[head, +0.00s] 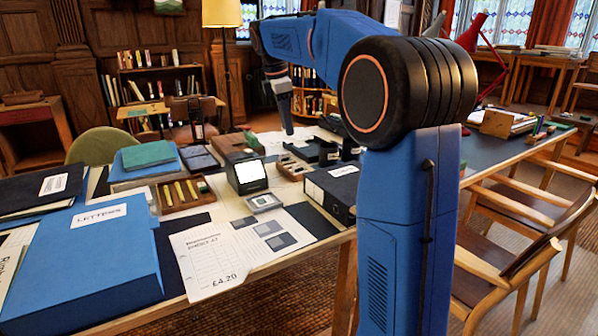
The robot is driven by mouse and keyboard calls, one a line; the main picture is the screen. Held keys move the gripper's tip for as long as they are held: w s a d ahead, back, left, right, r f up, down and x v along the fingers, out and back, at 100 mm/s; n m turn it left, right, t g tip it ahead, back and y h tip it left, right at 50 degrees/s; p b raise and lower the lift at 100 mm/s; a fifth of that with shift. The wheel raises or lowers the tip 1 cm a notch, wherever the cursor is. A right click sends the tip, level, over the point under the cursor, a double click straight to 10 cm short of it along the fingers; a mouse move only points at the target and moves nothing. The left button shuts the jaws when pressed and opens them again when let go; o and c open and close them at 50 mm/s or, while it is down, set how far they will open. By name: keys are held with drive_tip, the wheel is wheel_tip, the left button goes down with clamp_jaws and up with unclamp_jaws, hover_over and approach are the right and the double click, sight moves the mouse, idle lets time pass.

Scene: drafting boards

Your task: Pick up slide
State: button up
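A small grey square (264,202) with a pale rim, which looks like the slide, lies flat on pale paper near the table's front edge. It is just in front of a black viewer (247,174) with a lit white screen. My gripper (289,130) points down over the far part of the table, behind and slightly right of the slide and well apart from it. The gripper is small and dark here, so I cannot tell whether its fingers are open or hold anything. My own blue arm hides part of the table on the right.
A large blue box labelled LETTERS (95,250) fills the left. A wooden tray (180,192) with yellow pieces stands left of the viewer, and a black box file (334,190) stands right. A printed price sheet (208,262) and grey swatches (276,236) lie in front.

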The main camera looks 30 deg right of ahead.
drive_tip(key=w+d+n, duration=0.3)
drive_tip(key=w, duration=0.5)
approach(299, 170)
drive_tip(key=shift+g+h, duration=0.3)
drive_tip(key=shift+g, duration=0.1)
drive_tip(key=x, duration=0.4)
drive_tip(key=w+x, duration=0.1)
drive_tip(key=x, duration=0.1)
drive_tip(key=shift+d, duration=0.1)
clamp_jaws()
